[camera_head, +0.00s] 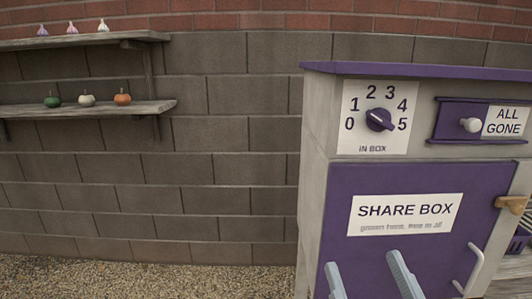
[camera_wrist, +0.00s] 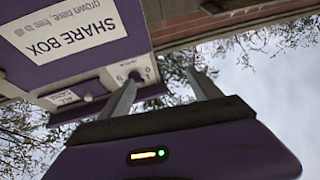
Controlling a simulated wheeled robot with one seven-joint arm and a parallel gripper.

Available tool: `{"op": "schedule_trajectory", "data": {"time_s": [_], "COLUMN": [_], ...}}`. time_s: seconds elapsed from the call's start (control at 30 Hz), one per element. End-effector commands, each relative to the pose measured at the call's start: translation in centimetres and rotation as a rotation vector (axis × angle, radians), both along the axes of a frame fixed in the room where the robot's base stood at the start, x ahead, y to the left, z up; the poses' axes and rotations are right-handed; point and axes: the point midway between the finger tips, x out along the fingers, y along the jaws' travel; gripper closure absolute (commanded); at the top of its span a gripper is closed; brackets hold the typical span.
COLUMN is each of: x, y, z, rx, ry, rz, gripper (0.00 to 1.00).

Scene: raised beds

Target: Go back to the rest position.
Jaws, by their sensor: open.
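My gripper (camera_head: 363,259) shows at the bottom of the head view as two grey fingers, apart and empty, in front of the share box's purple door (camera_head: 400,180). In the wrist view my gripper (camera_wrist: 160,79) has its two fingers spread with nothing between them. That view is upside down and shows the share box (camera_wrist: 62,32) beyond the fingers. No held object shows.
The share box has a dial (camera_head: 379,120) numbered 0 to 5, its knob slanting towards 5. A slider knob (camera_head: 471,125) sits beside "ALL GONE". The door appears shut. Wooden shelves (camera_head: 100,112) hold small pumpkins and bulbs at left. Gravel (camera_head: 140,277) is clear.

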Motion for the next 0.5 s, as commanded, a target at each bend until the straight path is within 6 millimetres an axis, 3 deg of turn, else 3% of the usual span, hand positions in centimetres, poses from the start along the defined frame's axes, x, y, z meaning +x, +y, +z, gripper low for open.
{"op": "schedule_trajectory", "data": {"time_s": [0.03, 0.2, 0.5], "x": [-1.1, -5.0, -13.1], "y": [-0.4, -1.5, -3.8], "z": [-2.1, -7.3, -15.0], "rx": [-0.021, -0.061, -0.079], "ry": [0.031, 0.113, 0.298], "rz": [0.000, -0.002, -0.032], "gripper": [0.27, 0.27, 0.27]}}
